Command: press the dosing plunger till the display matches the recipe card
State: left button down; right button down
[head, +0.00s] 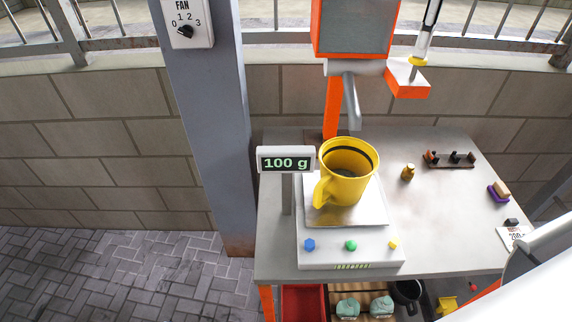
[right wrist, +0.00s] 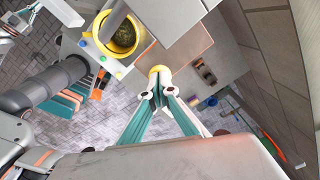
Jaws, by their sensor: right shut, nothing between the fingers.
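The scale's display (head: 285,163) reads 100 g. A yellow mug (head: 335,188) with dark contents stands on the scale plate (head: 345,215); its opening also shows in the right wrist view (right wrist: 122,35). The recipe card (head: 514,237) lies at the table's right edge, partly covered by my arm; a "200" is legible. The plunger's yellow knob (head: 418,62) sits above an orange block beside the dispenser (head: 357,28). My right gripper (head: 428,40) is shut and empty, pointing down at the knob. In the right wrist view its fingertips (right wrist: 158,88) meet at the knob (right wrist: 158,71); contact is unclear.
A grey post (head: 207,130) stands left of the table. Items fill the shelf below. The table's middle right is clear.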

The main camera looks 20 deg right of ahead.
jog(key=shift+f, duration=0.5)
jog(key=shift+r, duration=0.1)
jog(key=shift+r+p, duration=0.95)
jog(key=shift+r, duration=1.8)
dwell(0.5)
